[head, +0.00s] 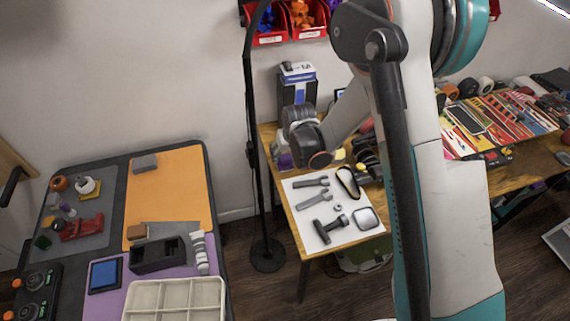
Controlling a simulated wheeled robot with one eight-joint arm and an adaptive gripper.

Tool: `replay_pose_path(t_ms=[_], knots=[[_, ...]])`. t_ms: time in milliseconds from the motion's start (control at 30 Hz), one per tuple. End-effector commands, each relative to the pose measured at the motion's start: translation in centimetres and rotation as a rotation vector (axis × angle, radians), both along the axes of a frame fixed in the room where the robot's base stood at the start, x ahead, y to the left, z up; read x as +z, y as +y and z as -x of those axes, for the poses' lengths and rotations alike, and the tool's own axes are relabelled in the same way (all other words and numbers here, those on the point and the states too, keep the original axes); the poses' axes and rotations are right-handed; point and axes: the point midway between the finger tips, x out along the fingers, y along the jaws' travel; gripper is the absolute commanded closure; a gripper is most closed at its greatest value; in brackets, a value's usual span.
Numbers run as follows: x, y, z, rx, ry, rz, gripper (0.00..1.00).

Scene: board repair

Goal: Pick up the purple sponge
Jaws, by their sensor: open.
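A small purple block, which looks like the purple sponge (285,161), lies at the left end of the wooden workbench, partly hidden by my arm's end. My gripper (280,148) is small in the head view, at the end of my arm just above and beside the purple block. It is open. My wrist covers part of it, and I cannot tell whether the fingers touch the block.
A white mat (312,214) with wrenches, a hammer and other parts lies right of and below the sponge. A dark lamp pole (254,150) stands just left of the bench. A blue-labelled box (297,88) stands behind. The left table (207,190) holds trays and tools.

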Motion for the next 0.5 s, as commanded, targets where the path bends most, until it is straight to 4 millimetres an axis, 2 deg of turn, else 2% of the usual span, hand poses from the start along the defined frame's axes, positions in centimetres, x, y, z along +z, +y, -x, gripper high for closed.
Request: replay_pose_path(t_ms=[33,233,500], knots=[[-0.9,0.3,-0.3,0.001,0.000,0.000,0.35],[-3.5,0.8,-1.2,0.001,0.000,0.000,0.35],[-3.7,0.9,-1.4,0.000,0.000,0.000,0.35]])
